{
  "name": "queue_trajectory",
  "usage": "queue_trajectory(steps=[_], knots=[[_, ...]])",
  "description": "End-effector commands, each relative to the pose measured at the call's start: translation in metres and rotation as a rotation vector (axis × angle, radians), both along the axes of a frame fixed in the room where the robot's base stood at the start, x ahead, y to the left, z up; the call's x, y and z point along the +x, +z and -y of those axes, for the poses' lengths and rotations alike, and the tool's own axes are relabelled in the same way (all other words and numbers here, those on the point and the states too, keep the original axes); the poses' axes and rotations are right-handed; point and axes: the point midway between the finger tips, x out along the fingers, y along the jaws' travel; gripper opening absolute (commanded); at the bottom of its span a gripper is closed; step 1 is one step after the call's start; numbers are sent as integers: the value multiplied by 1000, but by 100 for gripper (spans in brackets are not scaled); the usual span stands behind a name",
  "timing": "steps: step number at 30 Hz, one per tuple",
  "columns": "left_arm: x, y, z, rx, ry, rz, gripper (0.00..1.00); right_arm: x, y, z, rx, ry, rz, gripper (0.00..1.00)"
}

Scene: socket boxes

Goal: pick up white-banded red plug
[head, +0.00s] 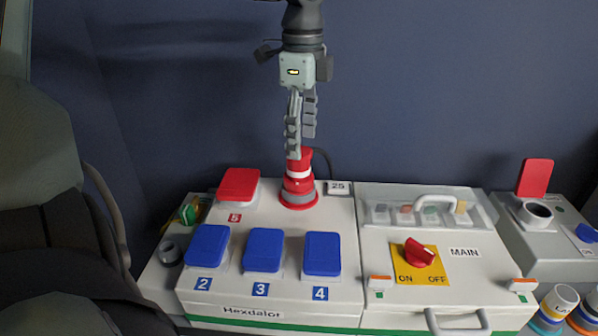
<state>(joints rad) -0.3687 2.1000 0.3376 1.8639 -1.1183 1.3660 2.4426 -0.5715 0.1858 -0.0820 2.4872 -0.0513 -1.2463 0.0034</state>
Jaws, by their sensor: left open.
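The white-banded red plug (298,172) stands upright at the back of the white socket box (270,303), with a white band around its red body. A dark cable curves from behind it on the right. My left gripper (301,147) points down just above the plug, with its fingers open. One fingertip overlaps the plug's top in the picture; I cannot tell whether it touches. My right gripper is not in view.
A red-lidded socket (239,185) is left of the plug; blue-lidded sockets (263,250) line the front. To the right are a MAIN switch (419,252) and a handled cover (434,200). Further right is another box with a raised red lid (535,178). A dark wall stands behind.

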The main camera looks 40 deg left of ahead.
Motion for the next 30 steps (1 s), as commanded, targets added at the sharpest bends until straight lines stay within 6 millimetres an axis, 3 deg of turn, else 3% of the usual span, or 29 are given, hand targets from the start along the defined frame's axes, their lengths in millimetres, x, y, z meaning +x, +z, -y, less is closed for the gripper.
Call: queue_trajectory(steps=[9,20,30], knots=[[-6,-45,-1,-3,0,-2,62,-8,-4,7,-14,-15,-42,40],[-5,-54,-1,-2,0,2,61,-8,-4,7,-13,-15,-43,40],[-5,-54,-1,-2,0,2,19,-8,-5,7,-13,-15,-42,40]])
